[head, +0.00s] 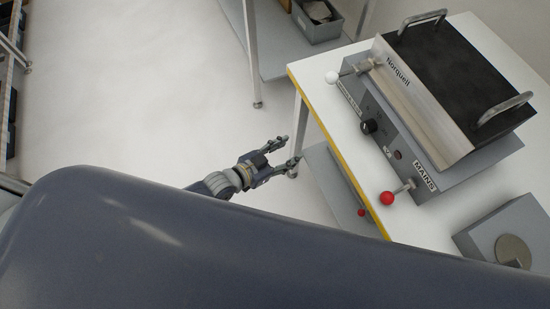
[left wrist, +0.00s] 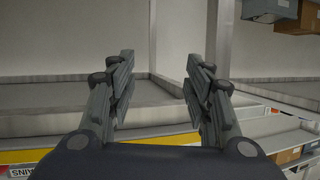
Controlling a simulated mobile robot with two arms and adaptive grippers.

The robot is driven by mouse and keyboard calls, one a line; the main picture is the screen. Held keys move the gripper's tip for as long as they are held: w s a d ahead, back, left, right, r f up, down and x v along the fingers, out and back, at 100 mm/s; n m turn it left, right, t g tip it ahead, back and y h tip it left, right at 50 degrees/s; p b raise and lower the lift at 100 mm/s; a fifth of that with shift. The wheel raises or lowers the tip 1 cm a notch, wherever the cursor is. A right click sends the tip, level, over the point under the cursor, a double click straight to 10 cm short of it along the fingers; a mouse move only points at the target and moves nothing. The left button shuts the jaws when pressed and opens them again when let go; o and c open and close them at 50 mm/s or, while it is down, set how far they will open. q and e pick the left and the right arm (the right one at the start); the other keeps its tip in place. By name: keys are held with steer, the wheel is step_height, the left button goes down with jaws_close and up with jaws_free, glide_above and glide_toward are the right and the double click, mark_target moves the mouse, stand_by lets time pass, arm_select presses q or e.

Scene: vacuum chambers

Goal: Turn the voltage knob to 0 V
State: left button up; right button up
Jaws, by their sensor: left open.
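The black voltage knob (head: 369,126) is on the sloping front panel of the grey Norquell unit (head: 432,110) in the head view. It sits between a lever with a white ball (head: 332,77) and a lever with a red ball (head: 387,198). The knob's pointer setting is too small to read. My left gripper (head: 287,155) is open and empty, off the table's yellow edge, to the left of the knob and apart from it. In the left wrist view its two fingers (left wrist: 160,85) are spread with nothing between them. The knob cannot be made out there. My right gripper is not in view.
The unit stands on a white table (head: 325,105) with a yellow front edge. A grey box with a round disc (head: 512,250) is at the lower right. A grey bin (head: 318,22) is on a shelf behind. The floor (head: 150,90) left of the table is clear.

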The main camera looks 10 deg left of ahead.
arm_select(q)
steer(key=a+f+n+y, duration=0.1)
steer(key=a+f, duration=0.2)
steer(key=f, duration=0.2)
steer(key=shift+s+f+g+y, duration=0.3)
steer(key=shift+a, duration=0.1)
